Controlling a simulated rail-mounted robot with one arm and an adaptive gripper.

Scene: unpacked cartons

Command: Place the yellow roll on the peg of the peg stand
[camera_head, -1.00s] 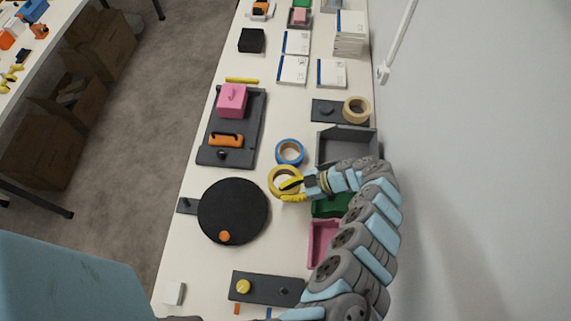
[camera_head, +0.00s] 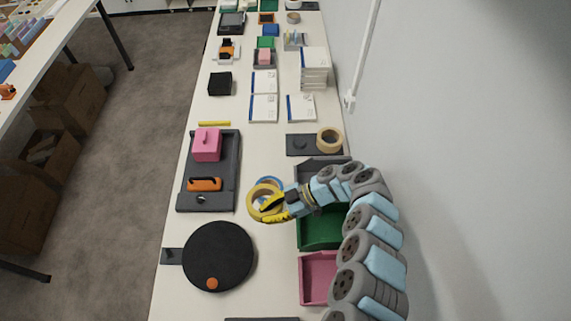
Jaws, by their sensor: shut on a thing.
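The yellow roll (camera_head: 254,205) is a ring in the middle of the table. My gripper (camera_head: 271,207) is shut on its near right side, with yellow fingers around the tape wall. The roll overlaps the blue roll (camera_head: 270,181) in the head view and appears raised above the table; the exact height cannot be told. A dark peg stand (camera_head: 300,153) lies farther back near the right table edge. A tan roll (camera_head: 330,138) is at its right end, and a short round dark peg (camera_head: 300,143) shows at its left.
A grey tray (camera_head: 308,170), green bin (camera_head: 320,236) and pink bin (camera_head: 318,278) stand along the right, partly under my arm. A dark board with a pink block (camera_head: 207,145) is at left. A black disc (camera_head: 219,256) lies nearer. White boxes (camera_head: 263,108) stand beyond.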

